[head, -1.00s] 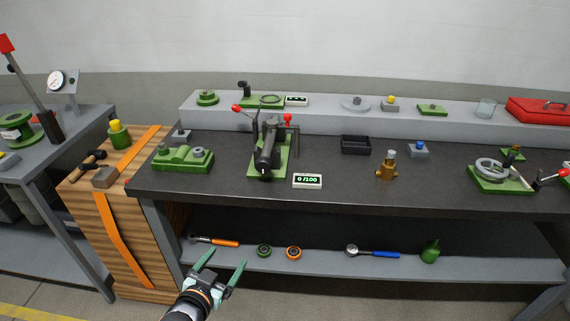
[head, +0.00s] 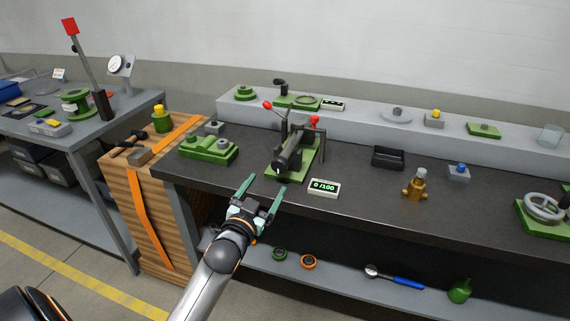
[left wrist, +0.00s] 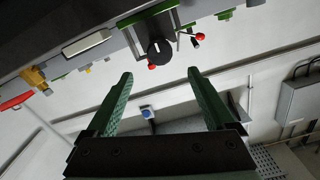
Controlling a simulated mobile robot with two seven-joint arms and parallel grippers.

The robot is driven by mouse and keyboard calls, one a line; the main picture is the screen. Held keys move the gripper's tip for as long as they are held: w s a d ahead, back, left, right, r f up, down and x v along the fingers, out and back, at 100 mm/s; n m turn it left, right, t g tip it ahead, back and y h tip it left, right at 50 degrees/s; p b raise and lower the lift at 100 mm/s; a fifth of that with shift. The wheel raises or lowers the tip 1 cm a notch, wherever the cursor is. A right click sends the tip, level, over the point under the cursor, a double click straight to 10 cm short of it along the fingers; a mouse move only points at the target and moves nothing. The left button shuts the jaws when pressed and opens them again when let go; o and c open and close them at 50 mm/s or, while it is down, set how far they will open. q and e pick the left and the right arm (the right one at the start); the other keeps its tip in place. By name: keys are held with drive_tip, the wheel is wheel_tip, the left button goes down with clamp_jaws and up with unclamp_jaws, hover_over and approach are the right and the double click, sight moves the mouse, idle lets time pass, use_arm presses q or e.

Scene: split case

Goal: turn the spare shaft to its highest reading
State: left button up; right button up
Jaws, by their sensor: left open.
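On the dark bench, a machine with a dark cylindrical shaft (head: 288,163) sits on a green base (head: 281,173), with red-knobbed levers above it. A readout (head: 324,188) beside it shows 0/100. A similar green unit (head: 297,102) with its own small readout (head: 333,105) stands on the back ledge. I cannot tell for certain which is the spare. My left gripper (head: 266,185) is open and empty, in front of the bench machine and apart from it. In the left wrist view the black round shaft end (left wrist: 159,51) lies beyond the open fingers (left wrist: 160,73). My right gripper is out of view.
Left of the machine is a green block fixture (head: 208,150); right are a black tray (head: 388,157) and a brass fitting (head: 414,187). A wooden block cabinet (head: 150,215) stands at the bench's left end. The bench front between readout and fitting is clear.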

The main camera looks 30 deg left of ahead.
sight(278, 166)
use_arm(q)
drive_tip(key=x, duration=1.1)
drive_tip(key=shift+w+b, duration=0.15)
drive_tip(key=shift+b, duration=0.15)
drive_tip(key=shift+c, duration=0.3)
drive_tip(key=c, duration=1.3)
drive_tip(key=shift+m, duration=0.4)
